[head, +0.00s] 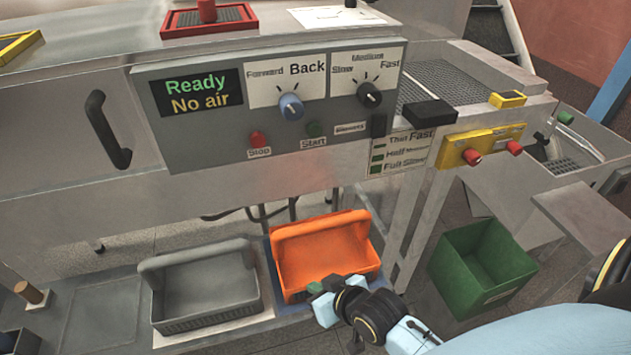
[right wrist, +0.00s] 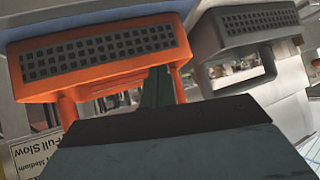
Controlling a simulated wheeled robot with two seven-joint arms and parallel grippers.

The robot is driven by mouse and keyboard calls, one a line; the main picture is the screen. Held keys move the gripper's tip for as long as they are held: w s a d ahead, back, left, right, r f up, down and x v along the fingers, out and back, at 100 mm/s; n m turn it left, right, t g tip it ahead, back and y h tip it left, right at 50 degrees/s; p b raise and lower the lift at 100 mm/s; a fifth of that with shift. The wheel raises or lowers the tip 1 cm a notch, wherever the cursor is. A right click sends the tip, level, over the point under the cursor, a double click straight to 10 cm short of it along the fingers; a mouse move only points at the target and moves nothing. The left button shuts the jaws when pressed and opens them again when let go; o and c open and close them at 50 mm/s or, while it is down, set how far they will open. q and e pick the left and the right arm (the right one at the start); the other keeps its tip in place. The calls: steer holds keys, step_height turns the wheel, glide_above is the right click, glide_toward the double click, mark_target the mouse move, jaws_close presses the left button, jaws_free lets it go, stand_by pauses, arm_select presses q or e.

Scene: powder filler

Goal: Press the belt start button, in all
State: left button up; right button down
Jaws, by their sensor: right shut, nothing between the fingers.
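My right gripper (head: 316,288) is low in the head view, well below the panel, in front of the orange bin. Its fingers are shut and empty; they also show in the right wrist view (right wrist: 158,88), overlapping the orange bin there. The Start button is not visible in the right wrist view. My left gripper is not in view.
The display (head: 202,92) reads "Ready" and "No air". Two knobs (head: 291,106) (head: 369,95) stick out above the buttons. A handle (head: 108,130) is at the left. An orange bin (head: 325,245), a grey bin (head: 205,322) and a green bin (head: 505,288) are below.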

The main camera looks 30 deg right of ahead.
mark_target(314, 130)
steer(key=w+d+r+m+t, duration=0.25)
steer(key=w+r+t, duration=0.6)
steer(key=r, duration=0.45)
steer(key=s+d+r+m+t+h, duration=0.2)
steer(key=d+r+m+t+h, duration=0.3)
steer(key=r, duration=0.5)
steer(key=m+t+h+p, duration=0.1)
steer(key=m+t, duration=0.1)
steer(key=t, duration=0.1)
steer(key=shift+d+r, duration=0.2)
steer(key=shift+w+t, duration=0.1)
steer(key=shift+t, duration=0.15)
steer(key=w+d+b, duration=0.2)
steer(key=w+b, duration=0.2)
steer(key=w, duration=0.4)
steer(key=shift+w, duration=0.25)
